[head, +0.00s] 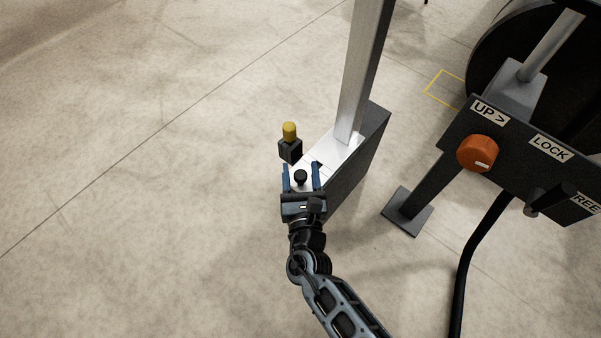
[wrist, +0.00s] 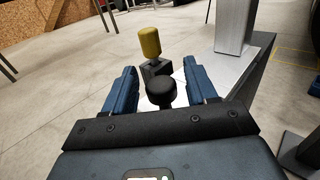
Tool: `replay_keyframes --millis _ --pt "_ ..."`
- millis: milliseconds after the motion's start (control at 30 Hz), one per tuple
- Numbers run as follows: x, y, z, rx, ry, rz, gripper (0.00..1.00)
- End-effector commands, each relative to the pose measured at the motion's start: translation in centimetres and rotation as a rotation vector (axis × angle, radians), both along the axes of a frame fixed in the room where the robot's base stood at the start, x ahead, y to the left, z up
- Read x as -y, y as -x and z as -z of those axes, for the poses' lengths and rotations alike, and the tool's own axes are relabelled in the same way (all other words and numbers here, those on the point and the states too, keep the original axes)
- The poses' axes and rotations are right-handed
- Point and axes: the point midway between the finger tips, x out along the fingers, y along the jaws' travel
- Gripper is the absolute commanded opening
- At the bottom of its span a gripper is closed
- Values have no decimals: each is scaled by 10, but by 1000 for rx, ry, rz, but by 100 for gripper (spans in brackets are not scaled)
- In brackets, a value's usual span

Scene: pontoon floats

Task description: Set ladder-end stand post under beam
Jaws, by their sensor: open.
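A silver square post (head: 361,70) rises from a dark box-shaped base (head: 372,140) with a bright metal top plate; I cannot tell whether it is the ladder-end stand post. The post's lower part also shows in the wrist view (wrist: 235,25). A black round knob (head: 301,176) sits at the plate's near end. My gripper (head: 301,166) is open, its blue fingers on either side of the knob; in the wrist view the knob (wrist: 160,91) shows between them with gaps. A yellow-capped handle (head: 290,131) on a black block stands just beyond the fingers. No beam is clearly recognisable.
A dark control panel (head: 520,140) on a footed leg stands right, marked "UP >", "LOCK" and partly cut-off "REE", with an orange knob (head: 477,153) and black lever. A large dark round thing (head: 500,50) is behind. A yellow floor outline (head: 445,88) shows. The left floor is clear.

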Motion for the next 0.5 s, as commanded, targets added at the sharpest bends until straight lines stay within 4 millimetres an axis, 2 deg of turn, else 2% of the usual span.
replay_keyframes --millis 167,500 --pt "0 0 0 0 0 0 57" --pt "0 0 0 0 0 0 24"
